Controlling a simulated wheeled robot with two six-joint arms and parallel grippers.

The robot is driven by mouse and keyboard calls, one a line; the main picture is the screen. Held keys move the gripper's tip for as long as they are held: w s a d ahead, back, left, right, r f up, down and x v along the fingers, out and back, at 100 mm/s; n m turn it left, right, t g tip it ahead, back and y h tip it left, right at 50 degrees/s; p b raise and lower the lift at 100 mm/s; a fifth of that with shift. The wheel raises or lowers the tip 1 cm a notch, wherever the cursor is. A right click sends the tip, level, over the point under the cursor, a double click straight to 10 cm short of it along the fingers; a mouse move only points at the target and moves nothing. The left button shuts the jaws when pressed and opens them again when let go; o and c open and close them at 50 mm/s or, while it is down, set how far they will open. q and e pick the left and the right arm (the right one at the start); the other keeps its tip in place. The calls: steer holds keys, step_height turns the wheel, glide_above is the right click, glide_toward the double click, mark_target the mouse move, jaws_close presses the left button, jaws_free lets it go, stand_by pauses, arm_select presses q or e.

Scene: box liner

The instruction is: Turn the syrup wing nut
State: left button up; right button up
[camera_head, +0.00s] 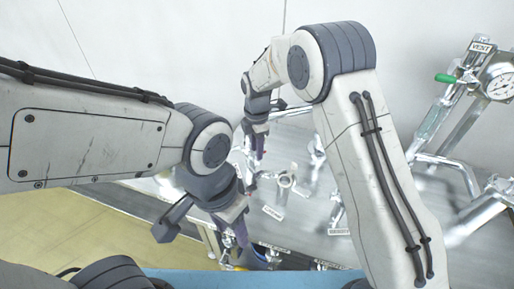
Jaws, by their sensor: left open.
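My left gripper (232,238) is open, low in the middle of the head view, pointing down near the front edge of the metal bench. My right gripper (256,165) is above and slightly right of it, pointing down over the bench; its jaws are too small to read. A metal fitting (284,186) stands just right of the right gripper, with a small label (273,212) in front. I cannot tell which fitting is the syrup one. No wing nut can be made out clearly, and my arms hide part of the bench.
Metal pipework with a gauge (500,83), a green-handled valve (446,78) and a VENT tag (482,47) stands at the right. Another label (339,231) lies near my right arm. Yellow floor (70,235) is at the lower left.

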arm_select(q)
step_height(320, 180, down, 2)
steer(key=shift+f+b, duration=0.25)
steer(key=shift+b, duration=1)
arm_select(e)
step_height(320, 180, up, 10)
steer(key=shift+r, duration=0.2)
arm_select(q)
steer(key=shift+f, duration=0.1)
arm_select(e)
steer(key=s+r+m, duration=0.3)
steer(key=s+m, duration=0.5)
steer(key=s, duration=0.9)
arm_select(q)
steer(key=shift+c, duration=0.9)
arm_select(e)
steer(key=s+d+f+m, duration=0.1)
steer(key=s+m, duration=0.1)
steer(key=s, duration=0.3)
steer(key=s+d+f+m, duration=0.1)
steer(key=s+d+m, duration=0.1)
steer(key=s, duration=0.3)
steer(key=s+d+f+m+y, duration=0.1)
steer(key=s+d+m, duration=0.1)
steer(key=s, duration=0.3)
steer(key=shift+s+f+m, duration=0.15)
steer(key=shift+f+m, duration=0.1)
steer(key=shift+m, duration=0.55)
